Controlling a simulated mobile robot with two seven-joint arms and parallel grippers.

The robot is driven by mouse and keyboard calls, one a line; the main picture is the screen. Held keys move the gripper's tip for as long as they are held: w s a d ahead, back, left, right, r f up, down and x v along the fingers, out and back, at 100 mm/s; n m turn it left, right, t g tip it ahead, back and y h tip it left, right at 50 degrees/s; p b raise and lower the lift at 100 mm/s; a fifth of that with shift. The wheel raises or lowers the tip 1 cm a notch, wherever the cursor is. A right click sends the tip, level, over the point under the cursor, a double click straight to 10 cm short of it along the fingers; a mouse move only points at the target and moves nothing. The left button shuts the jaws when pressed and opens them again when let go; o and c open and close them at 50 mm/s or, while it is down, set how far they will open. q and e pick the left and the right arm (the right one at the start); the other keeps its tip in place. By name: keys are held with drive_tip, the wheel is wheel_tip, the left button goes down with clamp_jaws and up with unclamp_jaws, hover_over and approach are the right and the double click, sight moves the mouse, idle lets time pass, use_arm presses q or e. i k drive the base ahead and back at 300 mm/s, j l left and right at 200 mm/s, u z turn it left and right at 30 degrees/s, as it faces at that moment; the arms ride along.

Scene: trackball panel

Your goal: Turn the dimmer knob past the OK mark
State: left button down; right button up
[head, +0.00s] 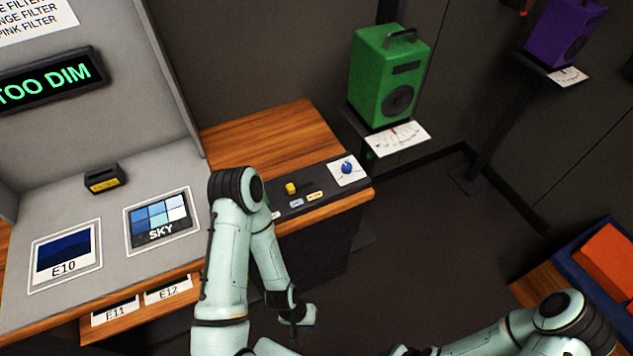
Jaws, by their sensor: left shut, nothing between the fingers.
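A dark control strip (320,195) runs along the wooden counter's front edge. On it are a yellow knob-like piece (291,188) and, farther right, a round blue control (347,168) on a white card with marks. I cannot tell which is the dimmer knob, and an OK mark is too small to read. A display (50,81) reads "TOO DIM" in green. My left gripper (297,332) is shut and empty, low in front of the counter, apart from both controls. My left arm hides the strip's left end. My right gripper is not visible; only its arm shows at lower right.
A grey booth holds a SKY card (161,221), an E10 card (65,256) and a small black-yellow box (104,178). A green speaker (388,75) and a purple speaker (563,32) stand behind. A blue-edged bin (566,250) is at right. The floor between is clear.

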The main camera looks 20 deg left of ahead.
sight(346, 166)
drive_tip(key=i+l, duration=0.1)
drive_tip(key=l, duration=0.25)
drive_tip(key=i+l, duration=0.1)
drive_tip(key=l, duration=0.25)
drive_tip(key=l+u, duration=0.1)
drive_tip(key=u, duration=0.35)
drive_tip(key=l+u, duration=0.15)
drive_tip(key=u, duration=0.3)
drive_tip(key=l+u, duration=0.15)
drive_tip(key=u, duration=0.25)
